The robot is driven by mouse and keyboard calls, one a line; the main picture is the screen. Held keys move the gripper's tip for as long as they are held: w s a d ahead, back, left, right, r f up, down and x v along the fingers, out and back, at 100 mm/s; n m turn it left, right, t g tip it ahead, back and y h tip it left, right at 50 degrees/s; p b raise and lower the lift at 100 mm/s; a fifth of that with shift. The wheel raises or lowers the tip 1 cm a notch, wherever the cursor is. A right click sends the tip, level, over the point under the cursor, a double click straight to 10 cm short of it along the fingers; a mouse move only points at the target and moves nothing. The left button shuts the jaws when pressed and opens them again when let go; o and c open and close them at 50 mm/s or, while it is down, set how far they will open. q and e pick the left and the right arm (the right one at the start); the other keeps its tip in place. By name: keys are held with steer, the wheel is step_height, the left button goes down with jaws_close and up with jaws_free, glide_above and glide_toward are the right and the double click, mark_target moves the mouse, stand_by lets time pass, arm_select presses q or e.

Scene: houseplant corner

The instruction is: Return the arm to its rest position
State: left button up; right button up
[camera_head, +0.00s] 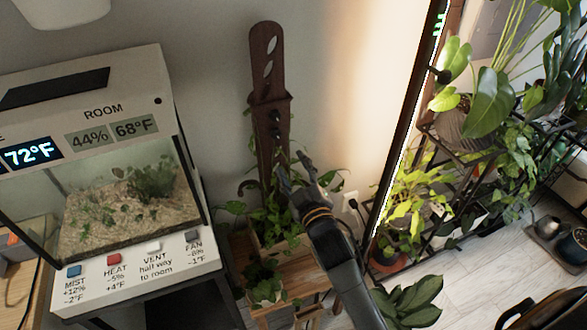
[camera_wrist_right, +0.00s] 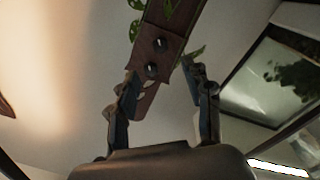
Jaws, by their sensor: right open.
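My right gripper (camera_head: 291,168) is raised in the middle of the head view, in front of the wooden wall plant holder (camera_head: 271,125). Its jaws are open, and no object shows in them. In the right wrist view, the two fingers of my right gripper (camera_wrist_right: 160,82) stand apart. My right arm comes up from the bottom of the head view. My left gripper is not in view.
A terrarium (camera_head: 130,190) with displays and coloured buttons stands at left. Potted plants (camera_head: 268,280) sit on a wooden stand below my gripper. A black plant rack (camera_head: 455,165) fills the right side.

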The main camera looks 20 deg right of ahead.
steer(key=shift+f, duration=0.1)
stand_by(0.4)
steer(key=s+a+f+g+y, duration=0.1)
steer(key=s+f+g, duration=0.15)
steer(key=f, duration=0.85)
steer(key=s+a+f+g, duration=0.1)
steer(key=f+g, duration=0.2)
steer(key=f, duration=0.8)
steer(key=s+f+m+g, duration=0.1)
steer(key=s+f+g, duration=0.1)
steer(key=s+f, duration=0.45)
steer(key=s+f+m+g, duration=0.15)
steer(key=s+f, duration=0.25)
steer(key=f, duration=0.6)
steer(key=s+d+f+g, duration=0.2)
steer(key=s+f, duration=0.4)
steer(key=s, duration=0.5)
steer(key=s+d+f+m+g, duration=0.1)
steer(key=s+d+f+g, duration=0.1)
steer(key=s+f, duration=0.5)
steer(key=s+d+f+m+g, duration=0.1)
steer(key=s+f+g, duration=0.3)
steer(key=s, duration=1.2)
step_height(320, 180, down, 2)
steer(key=shift+s+d+f+h, duration=0.25)
steer(key=shift+s+d+h, duration=0.1)
steer(key=shift+d, duration=0.1)
steer(key=shift+m, duration=0.25)
